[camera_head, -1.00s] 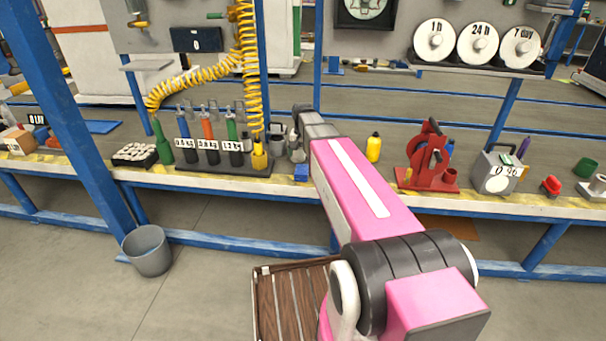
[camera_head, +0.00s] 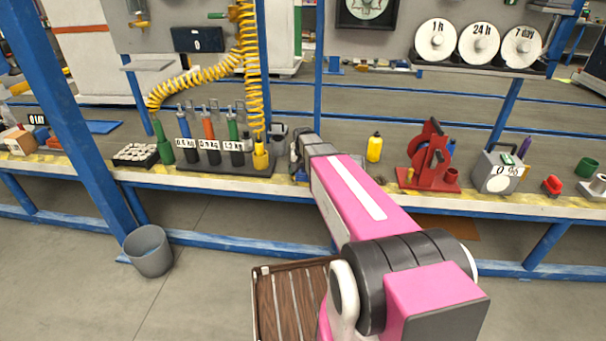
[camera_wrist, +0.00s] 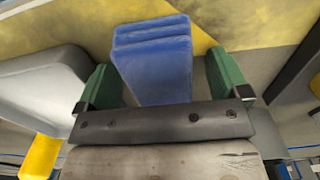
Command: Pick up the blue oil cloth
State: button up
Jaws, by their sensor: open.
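The blue oil cloth (camera_wrist: 152,62) is a folded blue block. It lies on the worn yellow front strip of the bench in the wrist view. My gripper (camera_wrist: 160,78) is open, with one green finger on each side of the cloth. In the head view my gripper (camera_head: 297,158) is low over the bench's front edge and hides most or all of the cloth.
Another yellow bottle (camera_head: 374,147) and a red reel device (camera_head: 430,160) stand to the right. A grey bucket (camera_head: 148,250) is on the floor.

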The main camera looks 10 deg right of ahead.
aim_at(303, 171)
jog(key=c, duration=1)
jog(key=shift+r, duration=0.2)
jog(key=shift+r, duration=0.3)
jog(key=r, duration=0.1)
jog(key=s+r, duration=0.1)
jog(key=r, duration=0.2)
jog(key=shift+s+a, duration=0.25)
jog(key=shift+s, duration=0.05)
jog(key=s+a+r, duration=0.4)
jog(key=s+r, duration=0.2)
jog(key=s, duration=0.3)
jog(key=shift+a, duration=0.1)
